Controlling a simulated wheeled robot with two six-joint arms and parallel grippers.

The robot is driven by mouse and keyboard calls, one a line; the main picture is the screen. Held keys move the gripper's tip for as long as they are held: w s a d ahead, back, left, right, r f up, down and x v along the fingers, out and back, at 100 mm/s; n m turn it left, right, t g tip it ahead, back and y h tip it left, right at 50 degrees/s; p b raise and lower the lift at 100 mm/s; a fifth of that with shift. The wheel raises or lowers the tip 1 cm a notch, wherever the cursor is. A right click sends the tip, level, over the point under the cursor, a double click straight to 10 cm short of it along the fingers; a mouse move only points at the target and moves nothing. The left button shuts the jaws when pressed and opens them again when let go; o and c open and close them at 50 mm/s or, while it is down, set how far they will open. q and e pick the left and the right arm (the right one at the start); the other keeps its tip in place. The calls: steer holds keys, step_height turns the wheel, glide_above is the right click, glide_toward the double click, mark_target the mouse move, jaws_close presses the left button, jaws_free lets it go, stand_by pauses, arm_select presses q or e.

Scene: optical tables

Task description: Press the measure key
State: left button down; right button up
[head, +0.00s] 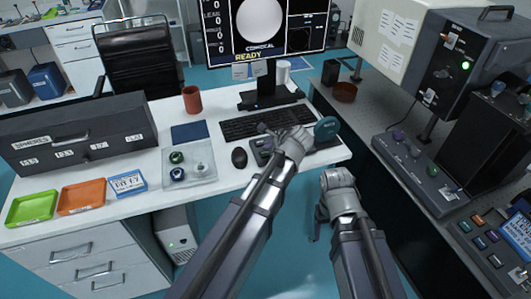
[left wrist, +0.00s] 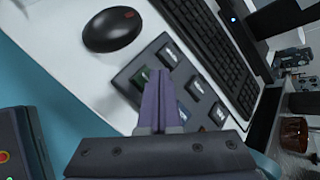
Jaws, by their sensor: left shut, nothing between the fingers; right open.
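A dark keypad (left wrist: 195,100) with several keys lies beside the mouse and keyboard; in the head view the keypad (head: 260,150) is partly covered by my left arm. A green key (left wrist: 143,78) shows at the left of the keypad, partly behind the fingers. The key labels are too small to read, so I cannot tell which is the measure key. My left gripper (left wrist: 157,80) is shut and empty, its tips over the keypad near the green key. I cannot tell whether they touch. My right gripper (head: 318,225) is open, low in front of the desk edge.
A mouse (head: 239,157) and keyboard (head: 262,122) lie near the keypad. The monitor (head: 268,60) reads READY. A clear tray (head: 188,165) with small parts stands to the left. A dark bench (head: 440,225) with instruments is at the right.

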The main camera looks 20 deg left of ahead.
arm_select(q)
steer(key=shift+f, duration=0.15)
steer(key=shift+f+b, duration=0.3)
steer(key=shift+b, duration=0.15)
steer(key=shift+f+b, duration=0.4)
stand_by(0.8)
steer(key=shift+r, duration=0.1)
steer(key=shift+r+p, duration=0.8)
steer(key=shift+p, duration=0.05)
step_height(320, 180, up, 5)
steer(key=p, duration=0.5)
